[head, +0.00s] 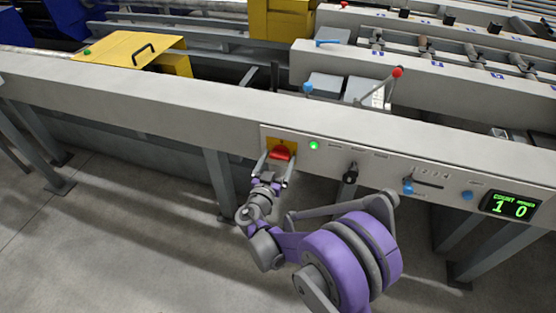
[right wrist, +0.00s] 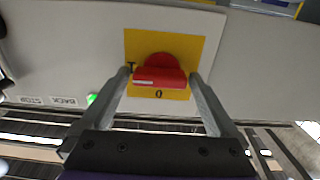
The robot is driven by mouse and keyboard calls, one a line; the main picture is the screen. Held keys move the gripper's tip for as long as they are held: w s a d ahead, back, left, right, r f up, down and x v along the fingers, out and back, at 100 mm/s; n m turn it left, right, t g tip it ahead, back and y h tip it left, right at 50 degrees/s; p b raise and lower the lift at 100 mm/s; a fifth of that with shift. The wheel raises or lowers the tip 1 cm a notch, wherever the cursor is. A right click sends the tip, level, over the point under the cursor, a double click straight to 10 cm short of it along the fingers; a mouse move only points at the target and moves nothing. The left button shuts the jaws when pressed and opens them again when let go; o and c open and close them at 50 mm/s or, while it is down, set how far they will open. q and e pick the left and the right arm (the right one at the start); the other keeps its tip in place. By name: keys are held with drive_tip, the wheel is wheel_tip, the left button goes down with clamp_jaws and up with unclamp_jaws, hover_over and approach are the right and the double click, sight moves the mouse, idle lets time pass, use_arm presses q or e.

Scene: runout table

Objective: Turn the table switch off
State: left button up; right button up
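The table switch is a red rotary knob (head: 279,153) on a yellow plate (head: 290,143) on the table's front panel. In the right wrist view the red knob (right wrist: 160,77) lies crosswise on the yellow plate (right wrist: 192,47). The white mark on its handle is at the left end, towards the "I"; the "0" is below it. My right gripper (head: 276,157) is open at the switch, with one finger on each side of the handle, also in the right wrist view (right wrist: 162,76). I cannot tell whether the fingers touch it. My left gripper is not in view.
A green lamp (head: 314,145) is lit right of the switch. Further right are a black knob (head: 350,172), a blue-knobbed lever (head: 408,187), a blue button (head: 468,195) and a green-lit display (head: 511,206). A red-tipped lever (head: 397,73) stands above the panel. The floor in front is clear.

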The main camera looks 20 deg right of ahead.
drive_tip(key=c, duration=1)
drive_tip(key=shift+c, duration=0.2)
drive_tip(key=n, duration=0.4)
drive_tip(key=shift+n, duration=0.3)
drive_tip(key=n, duration=0.4)
drive_tip(key=shift+n+p, duration=0.3)
drive_tip(key=shift+p, duration=0.05)
drive_tip(key=n, duration=0.4)
drive_tip(key=shift+a, duration=0.1)
drive_tip(key=shift+n, duration=2.4)
